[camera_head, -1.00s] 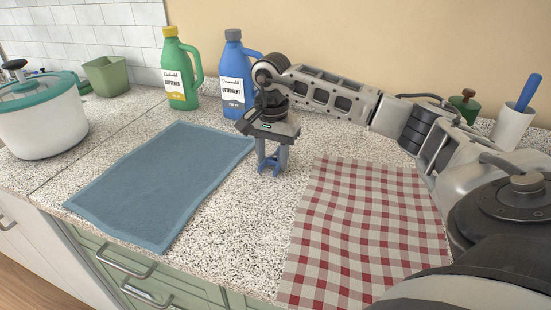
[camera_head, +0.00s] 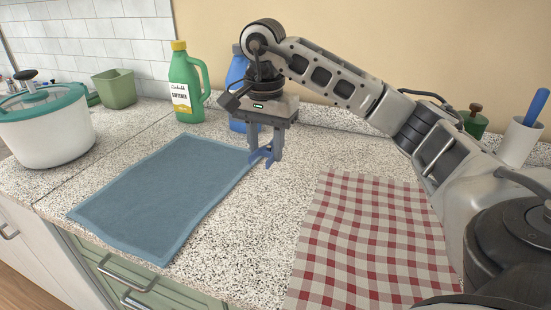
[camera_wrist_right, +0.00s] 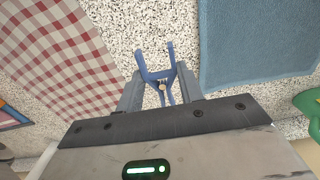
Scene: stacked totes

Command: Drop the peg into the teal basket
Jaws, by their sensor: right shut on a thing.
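The peg (camera_head: 262,155) is a blue clothespin-like piece with two prongs, between the fingers of my right gripper (camera_head: 264,146). My right gripper is shut on it and holds it above the speckled counter, near the right corner of the blue-grey towel. The wrist view shows the peg (camera_wrist_right: 158,74) with its prongs pointing away from the gripper (camera_wrist_right: 160,92). A small open green basket (camera_head: 115,88) stands at the back left, far from the gripper; it looks muted green rather than clear teal. Its inside is mostly hidden. My left gripper is not in view.
A green softener bottle (camera_head: 184,92) and a partly hidden blue detergent bottle (camera_head: 236,72) stand between gripper and basket. A white pot (camera_head: 45,135) sits at left. A blue-grey towel (camera_head: 165,195) and a checked cloth (camera_head: 365,245) lie flat. Counter between them is clear.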

